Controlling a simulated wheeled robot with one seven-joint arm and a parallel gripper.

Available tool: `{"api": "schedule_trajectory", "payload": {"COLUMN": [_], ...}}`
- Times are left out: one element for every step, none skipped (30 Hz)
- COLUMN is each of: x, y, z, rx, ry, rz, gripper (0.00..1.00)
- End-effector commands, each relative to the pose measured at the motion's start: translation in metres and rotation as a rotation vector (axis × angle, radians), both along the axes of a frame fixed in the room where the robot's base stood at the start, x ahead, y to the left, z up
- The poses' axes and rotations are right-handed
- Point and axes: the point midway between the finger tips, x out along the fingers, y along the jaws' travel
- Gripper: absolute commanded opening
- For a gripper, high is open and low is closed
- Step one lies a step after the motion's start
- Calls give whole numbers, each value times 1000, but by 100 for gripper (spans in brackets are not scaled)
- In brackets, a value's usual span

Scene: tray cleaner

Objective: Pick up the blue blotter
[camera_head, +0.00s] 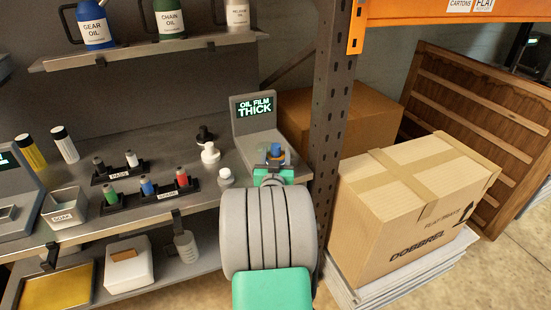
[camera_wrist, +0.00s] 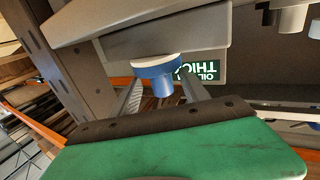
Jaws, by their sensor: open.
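The blue blotter (camera_wrist: 155,80) has a round blue handle and a white pad. In the wrist view, which is turned upside down, its pad faces the grey plate of the gauge stand (camera_wrist: 215,40). In the head view the blue top (camera_head: 276,151) shows in front of the gauge screen. My gripper (camera_wrist: 160,97) is open, with a finger on each side of the blue handle. I cannot tell whether either finger touches it. In the head view my gripper (camera_head: 273,168) is partly hidden by my own wrist.
The gauge screen (camera_head: 255,108) reads "OIL FILM THICK". A small white-and-grey piece (camera_head: 226,177) stands close left of my gripper. Racks with coloured pieces (camera_head: 147,189) are farther left. A rack post (camera_head: 329,125) and a carton (camera_head: 412,205) are on the right.

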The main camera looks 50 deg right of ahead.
Motion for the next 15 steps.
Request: {"api": "schedule_trajectory", "payload": {"x": [4, 7, 12, 15, 18, 21, 24, 25, 27, 27, 27, 27, 27, 27, 27], "y": [-6, -11, -17, -22, -26, -31, -34, -36, -38, -39, -39, -39, -39, -39, -38], "z": [3, 4, 6, 7, 6, 5, 5, 5, 5, 5, 5, 5, 5, 5, 5], "rx": [-1, 1, 1, 1, 2, 2, 2, 2, 2, 2, 2, 1, 1, 1, 1], "ry": [1, 1, 0, 1, 1, 2, 2, 1, 2, 1, 1, 1, 1, 1, 1], "rz": [-1, 0, -1, -1, -1, -1, 0, 1, 1, 1, 1, 1, 1, 1, 1], "gripper": [53, 53, 53, 53, 53, 53, 53, 53, 53, 53, 53, 53, 53, 53, 53]}}
